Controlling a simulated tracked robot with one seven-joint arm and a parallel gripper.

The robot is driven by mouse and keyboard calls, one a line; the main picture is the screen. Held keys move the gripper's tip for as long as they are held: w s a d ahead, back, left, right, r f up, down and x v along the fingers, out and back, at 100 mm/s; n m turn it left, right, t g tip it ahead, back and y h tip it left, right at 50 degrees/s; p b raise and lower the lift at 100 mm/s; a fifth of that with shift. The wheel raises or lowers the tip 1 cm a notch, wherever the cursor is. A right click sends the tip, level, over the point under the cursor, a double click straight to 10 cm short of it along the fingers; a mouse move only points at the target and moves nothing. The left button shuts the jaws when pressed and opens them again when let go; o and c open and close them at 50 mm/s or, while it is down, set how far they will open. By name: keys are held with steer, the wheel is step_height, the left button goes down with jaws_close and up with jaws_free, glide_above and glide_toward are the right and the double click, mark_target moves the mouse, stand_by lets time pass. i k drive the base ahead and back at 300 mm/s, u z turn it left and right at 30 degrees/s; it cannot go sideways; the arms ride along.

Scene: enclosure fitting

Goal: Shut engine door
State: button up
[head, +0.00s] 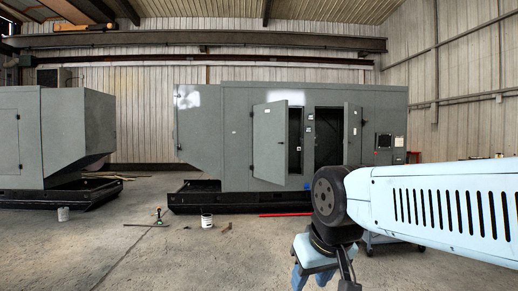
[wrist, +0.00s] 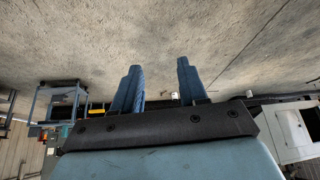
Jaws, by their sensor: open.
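A grey-green enclosure (head: 222,130) stands across the middle of the head view. Its left door (head: 269,143) stands ajar, swung outward, with a dark opening (head: 295,140) showing at its right. A second door (head: 352,133) further right also stands open beside a wider dark opening (head: 328,137). I cannot tell from the pictures which one is the engine door. My gripper (wrist: 160,85) has its two blue fingers apart, with nothing between them, over concrete floor in the wrist view. In the head view the gripper is at the bottom, well in front of the enclosure.
A dark base frame (head: 240,203) runs under the enclosure. A blue-framed cart (wrist: 60,100) shows in the wrist view. A second enclosure (head: 60,130) stands left. Open floor lies between.

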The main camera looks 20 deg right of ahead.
mark_target(270, 120)
steer(key=z, duration=0.2)
steer(key=i, duration=1.6)
steer(key=z, duration=0.3)
steer(key=i, duration=1.05)
steer(key=z, duration=0.25)
steer(key=i, duration=3.35)
steer(key=u, duration=0.3)
steer(key=i, duration=2.2)
steer(key=u, duration=0.35)
